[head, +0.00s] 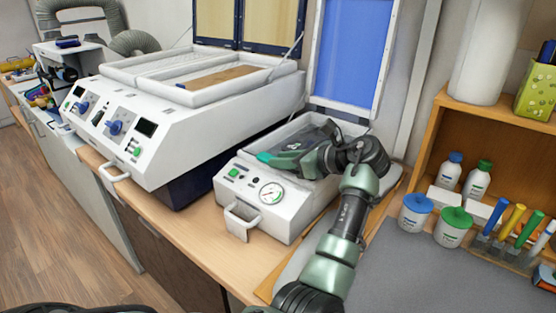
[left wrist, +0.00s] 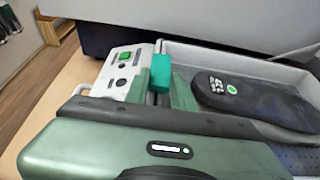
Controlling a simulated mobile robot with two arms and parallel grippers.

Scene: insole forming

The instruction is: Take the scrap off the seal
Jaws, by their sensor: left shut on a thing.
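The small white press (head: 262,217) stands on the bench with its blue lid (head: 348,55) raised. Its pale rim, with the seal, surrounds a dark tray. My left gripper (head: 276,158) is low over the front of this rim, pointing left, and is shut. A teal piece (head: 265,157), apparently the scrap, shows at its fingertips above the front rim. It also shows in the left wrist view (left wrist: 161,73). Whether it still touches the seal cannot be told. A dark form (left wrist: 238,94) lies in the tray; my gripper partly hides it. My right gripper is not in view.
A large white heating machine (head: 125,130) stands to the left. To the right are a wooden shelf (head: 440,105), white jars (head: 415,213), a rack of coloured tubes (head: 500,245) and a bare grey mat (head: 430,270). The raised lid stands close behind my arm.

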